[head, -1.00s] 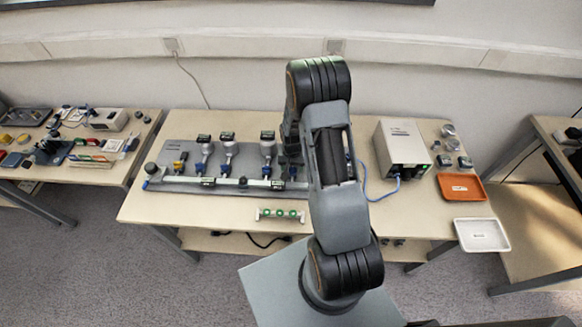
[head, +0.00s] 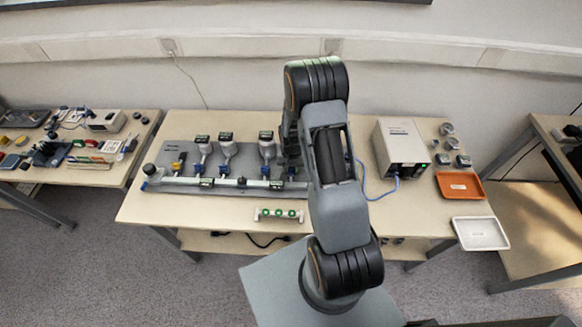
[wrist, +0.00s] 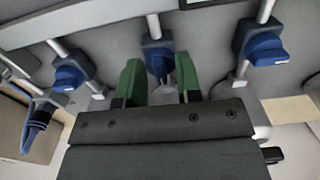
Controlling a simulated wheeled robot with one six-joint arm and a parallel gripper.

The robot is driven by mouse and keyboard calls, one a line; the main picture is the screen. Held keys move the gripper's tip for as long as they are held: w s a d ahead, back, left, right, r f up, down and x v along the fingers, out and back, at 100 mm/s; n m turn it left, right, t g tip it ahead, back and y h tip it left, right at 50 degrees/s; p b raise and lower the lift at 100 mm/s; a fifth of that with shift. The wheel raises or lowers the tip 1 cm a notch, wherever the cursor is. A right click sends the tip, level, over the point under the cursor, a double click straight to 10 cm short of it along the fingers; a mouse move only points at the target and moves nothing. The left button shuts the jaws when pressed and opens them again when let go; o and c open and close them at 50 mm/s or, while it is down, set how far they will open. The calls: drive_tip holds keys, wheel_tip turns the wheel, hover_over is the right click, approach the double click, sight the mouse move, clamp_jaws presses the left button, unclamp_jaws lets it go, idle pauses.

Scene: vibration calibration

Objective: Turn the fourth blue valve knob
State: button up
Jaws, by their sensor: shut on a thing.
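In the wrist view, the two green fingers of my gripper (wrist: 159,82) stand on either side of a blue valve knob (wrist: 158,58) and are shut on it. One blue knob (wrist: 72,72) sits to its left and another blue knob (wrist: 262,46) to its right, both clear of the fingers. In the head view, my arm covers the gripper and the right end of the valve row. I cannot tell the held knob's number in the row from these views.
The grey rig plate (head: 175,152) lies on the wooden table. A beige box (head: 400,143) with a blue cable stands right of my arm. An orange tray (head: 460,186) and a white tray (head: 480,233) lie at the right edge. A strip with green buttons (head: 279,215) is in front.

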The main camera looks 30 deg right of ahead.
drive_tip(key=n+b, duration=0.2)
drive_tip(key=n, duration=0.2)
drive_tip(key=shift+f+b, duration=0.15)
drive_tip(key=shift+b, duration=0.25)
drive_tip(key=n+b, duration=0.2)
drive_tip(key=n, duration=0.3)
drive_tip(key=shift+d+b, duration=0.1)
drive_tip(key=shift+b, duration=0.2)
drive_tip(key=n+b, duration=0.1)
drive_tip(key=n, duration=0.3)
drive_tip(key=shift+w+d+n+b, duration=0.1)
drive_tip(key=shift+n+b, duration=0.2)
drive_tip(key=shift+n, duration=0.1)
drive_tip(key=shift+r+n+b, duration=0.2)
drive_tip(key=shift+n+b, duration=0.4)
drive_tip(key=shift+n, duration=1.4)
drive_tip(key=shift+w+d, duration=0.1)
drive_tip(key=o, duration=0.7)
drive_tip(key=shift+o, duration=1)
